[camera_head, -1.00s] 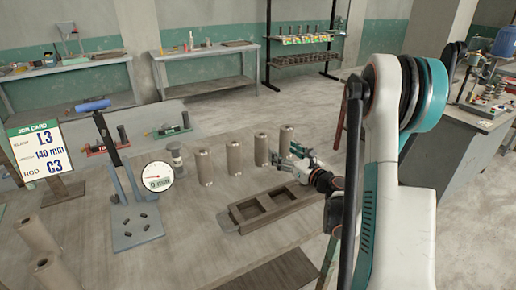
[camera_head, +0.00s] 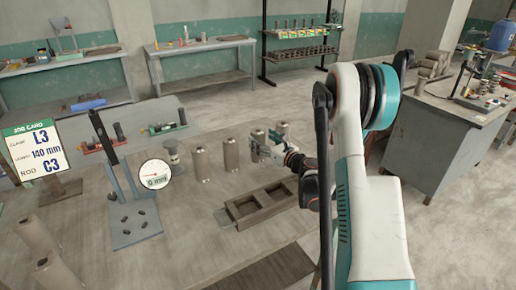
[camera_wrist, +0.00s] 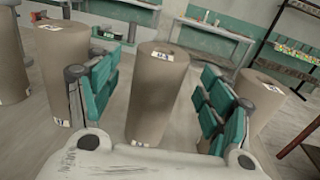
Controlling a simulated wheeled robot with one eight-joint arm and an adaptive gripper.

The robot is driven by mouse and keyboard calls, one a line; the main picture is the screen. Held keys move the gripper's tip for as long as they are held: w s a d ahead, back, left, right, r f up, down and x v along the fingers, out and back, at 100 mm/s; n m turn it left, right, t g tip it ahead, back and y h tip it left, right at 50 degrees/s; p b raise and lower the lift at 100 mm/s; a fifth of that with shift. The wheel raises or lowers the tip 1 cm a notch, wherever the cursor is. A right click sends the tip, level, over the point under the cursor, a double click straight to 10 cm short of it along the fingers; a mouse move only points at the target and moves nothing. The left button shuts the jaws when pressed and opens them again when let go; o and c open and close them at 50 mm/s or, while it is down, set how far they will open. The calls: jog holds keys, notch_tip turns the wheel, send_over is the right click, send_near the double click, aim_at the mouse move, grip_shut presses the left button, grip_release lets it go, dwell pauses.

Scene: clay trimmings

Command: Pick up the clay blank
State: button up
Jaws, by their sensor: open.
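Several grey-brown cylindrical clay blanks stand upright in a row in the head view: one at the left (camera_head: 200,168), one beside it (camera_head: 231,158), one near my fingers (camera_head: 256,134), one at the far end (camera_head: 282,128). My gripper (camera_head: 265,146) is open at the third blank. In the wrist view, a blank (camera_wrist: 158,95) stands between the open teal fingers of my gripper (camera_wrist: 160,100), with visible gaps either side. It has small white labels near its top and low down, too small to read surely.
Neighbouring blanks stand close outside my left finger (camera_wrist: 65,70) and right finger (camera_wrist: 252,108). A wooden tray (camera_head: 232,217) lies in front of the row. A dial (camera_head: 155,173), a slotted grey stand (camera_head: 135,238) and a job card reading L3, 140 mm, C3 (camera_head: 35,150) are left.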

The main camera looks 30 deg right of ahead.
jog(key=w, duration=0.2)
jog(key=w+b, duration=0.1)
jog(key=shift+w+a, duration=0.25)
jog(key=c, duration=1.6)
jog(key=shift+c, duration=0.2)
jog(key=shift+r, duration=0.15)
